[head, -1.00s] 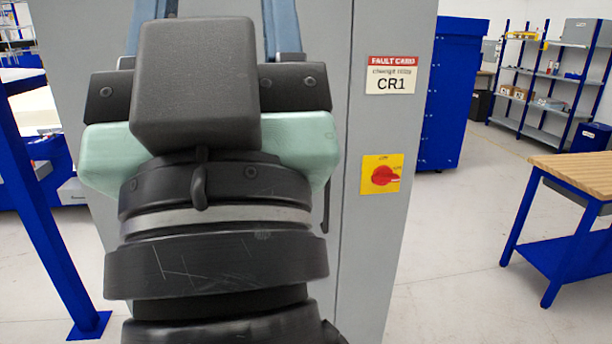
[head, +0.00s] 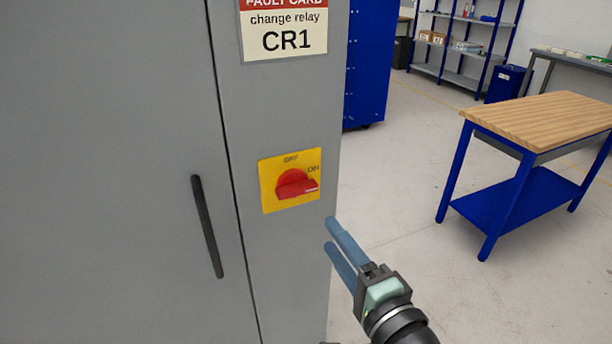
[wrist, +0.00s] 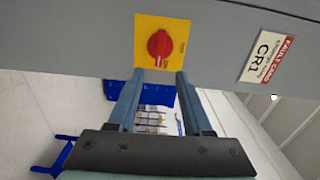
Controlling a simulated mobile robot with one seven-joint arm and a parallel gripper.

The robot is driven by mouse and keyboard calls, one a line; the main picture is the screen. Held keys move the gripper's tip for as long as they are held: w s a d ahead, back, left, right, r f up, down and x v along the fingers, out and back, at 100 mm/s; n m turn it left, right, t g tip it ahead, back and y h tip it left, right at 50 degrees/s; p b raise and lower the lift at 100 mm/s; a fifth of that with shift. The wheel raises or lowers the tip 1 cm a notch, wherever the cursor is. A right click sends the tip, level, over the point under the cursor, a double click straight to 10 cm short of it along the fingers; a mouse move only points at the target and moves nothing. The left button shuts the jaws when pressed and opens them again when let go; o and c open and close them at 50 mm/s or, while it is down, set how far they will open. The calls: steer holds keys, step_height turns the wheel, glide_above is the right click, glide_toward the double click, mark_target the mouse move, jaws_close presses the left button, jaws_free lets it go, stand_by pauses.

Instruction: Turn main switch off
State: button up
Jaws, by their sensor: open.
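The main switch is a red rotary knob (head: 295,184) on a yellow plate (head: 269,202) on the grey cabinet front. Its handle points right, toward the ON mark; OFF is marked at the top. My gripper (head: 336,238) is open and empty, right of and below the switch, by the cabinet's right edge and apart from the knob. In the wrist view the knob (wrist: 159,44) shows beyond and between the two blue-grey fingers (wrist: 153,88), with clear space around it.
A grey cabinet (head: 110,120) fills the left, with a black door handle (head: 207,228). A fault card (head: 285,32) reading "change relay CR1" is above the switch. A wood-topped blue workbench (head: 545,118) stands at right. The floor between is clear.

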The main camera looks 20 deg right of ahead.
mark_target(299, 193)
steer(key=w, duration=0.4)
steer(key=w+p, duration=0.1)
steer(key=w, duration=0.3)
steer(key=w+p, duration=0.1)
steer(key=w, duration=0.3)
steer(key=shift+w+a, duration=0.15)
steer(key=shift+a, duration=0.1)
jaws_close()
